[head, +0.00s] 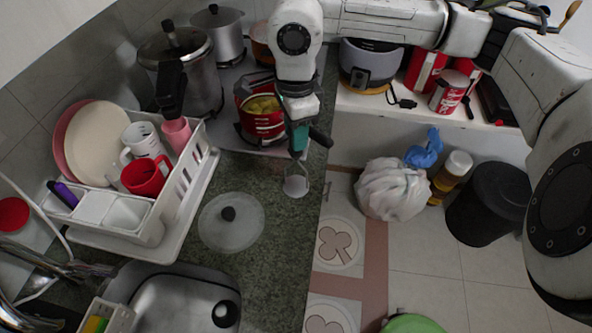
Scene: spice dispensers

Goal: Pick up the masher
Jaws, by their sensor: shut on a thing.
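My gripper (300,150) hangs near the right edge of the dark green stone counter (270,238). It is shut on the masher (295,186). The masher's pale round head hangs below the fingers, and a dark handle-like part sticks out to the right of them. The fingers hide the part of the masher between these. The masher appears raised above the counter, but the exact gap cannot be told from this view.
A red pot (262,122) with yellow food stands just left of my gripper. A glass lid (231,222) lies on the counter. A white dish rack (160,215) holds plates and mugs. Floor lies right of the counter.

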